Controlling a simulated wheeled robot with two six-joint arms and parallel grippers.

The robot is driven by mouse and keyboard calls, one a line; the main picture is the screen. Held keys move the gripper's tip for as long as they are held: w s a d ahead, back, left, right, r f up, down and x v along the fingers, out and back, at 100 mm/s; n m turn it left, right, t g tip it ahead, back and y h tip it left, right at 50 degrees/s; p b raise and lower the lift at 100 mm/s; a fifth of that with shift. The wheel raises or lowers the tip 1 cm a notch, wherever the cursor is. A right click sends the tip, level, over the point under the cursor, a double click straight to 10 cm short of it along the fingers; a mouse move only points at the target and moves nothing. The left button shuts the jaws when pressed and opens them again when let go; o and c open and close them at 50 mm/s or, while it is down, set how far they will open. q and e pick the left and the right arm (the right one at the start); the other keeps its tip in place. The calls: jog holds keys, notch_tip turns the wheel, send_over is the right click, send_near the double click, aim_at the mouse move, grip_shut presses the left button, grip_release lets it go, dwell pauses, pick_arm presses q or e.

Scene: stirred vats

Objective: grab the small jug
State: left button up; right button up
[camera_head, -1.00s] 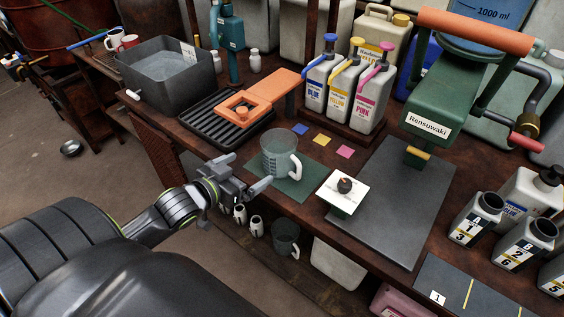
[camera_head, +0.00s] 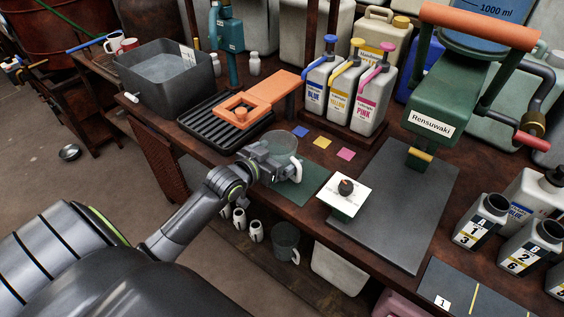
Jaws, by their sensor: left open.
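A clear jug (camera_head: 284,143) with a white handle stands upright on the dark green mat (camera_head: 311,183) near the table's front edge. My left gripper (camera_head: 284,171) is open at the near side of this jug and covers much of its lower body. The white handle shows just right of the fingertips. I cannot tell whether the fingers touch the jug or how far they reach around it. A second, greyish jug (camera_head: 284,240) with a white handle stands on the shelf below. My right gripper is not in view.
A black drip tray (camera_head: 205,130) with an orange holder lies behind left. Blue, yellow and pink pump bottles (camera_head: 341,93) stand behind. Small white vessels sit on the lower shelf.

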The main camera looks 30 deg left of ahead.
pick_arm(q)
jog(key=shift+w, duration=0.1)
jog(key=c, duration=0.9)
